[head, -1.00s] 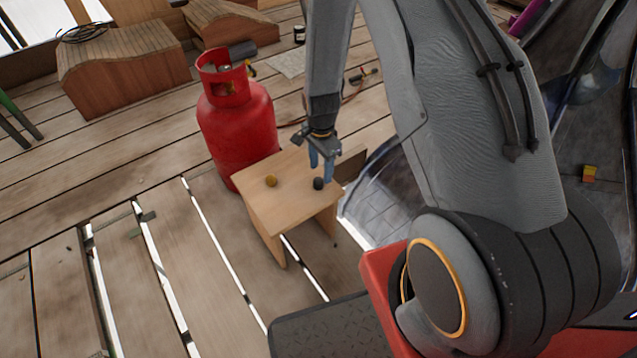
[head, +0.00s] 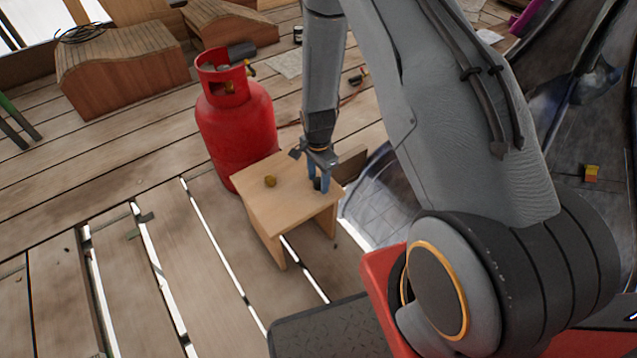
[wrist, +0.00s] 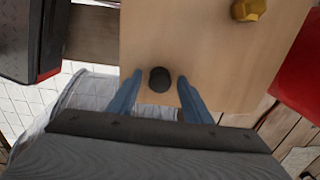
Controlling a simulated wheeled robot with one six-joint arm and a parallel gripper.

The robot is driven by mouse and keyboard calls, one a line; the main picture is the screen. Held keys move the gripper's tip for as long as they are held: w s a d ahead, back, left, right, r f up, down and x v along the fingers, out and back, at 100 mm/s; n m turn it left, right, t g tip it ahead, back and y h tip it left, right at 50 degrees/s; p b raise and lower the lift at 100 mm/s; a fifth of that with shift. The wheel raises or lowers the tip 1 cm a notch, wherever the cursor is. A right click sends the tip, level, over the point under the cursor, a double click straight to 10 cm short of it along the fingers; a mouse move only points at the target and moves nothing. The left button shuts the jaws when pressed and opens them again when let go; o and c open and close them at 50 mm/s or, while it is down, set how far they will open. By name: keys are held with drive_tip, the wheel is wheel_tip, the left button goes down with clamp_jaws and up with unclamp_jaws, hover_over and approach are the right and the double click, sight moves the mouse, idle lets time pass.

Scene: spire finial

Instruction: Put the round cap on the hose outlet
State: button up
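A small black round cap (wrist: 159,79) stands on the small wooden table (head: 262,208). In the wrist view it lies between the two blue fingers of my gripper (wrist: 159,84), with a gap on each side. In the head view my gripper (head: 318,184) points down at the table's right part, and its fingers partly hide the black cap. A yellow-brass piece with flat faces (head: 270,181) stands on the table to the left; it also shows in the wrist view (wrist: 249,9). I cannot make out the hose outlet clearly.
A red gas cylinder (head: 236,125) stands close behind the table. A thin red hose (head: 352,96) lies on the plank floor behind my gripper. Wooden blocks (head: 120,65) stand at the back left. The floor has open gaps between planks.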

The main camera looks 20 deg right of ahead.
drive_tip(key=c, duration=0.9)
wheel_tip(320, 180, up, 10)
drive_tip(key=shift+r+p, duration=0.1)
drive_tip(key=shift+p, duration=0.75)
wheel_tip(320, 180, up, 16)
drive_tip(key=n, duration=1.4)
hover_over(318, 180)
drive_tip(key=s, duration=0.8)
drive_tip(key=shift+s+d+r, duration=0.1)
drive_tip(key=shift+s+r, duration=0.15)
drive_tip(key=shift+r, duration=0.05)
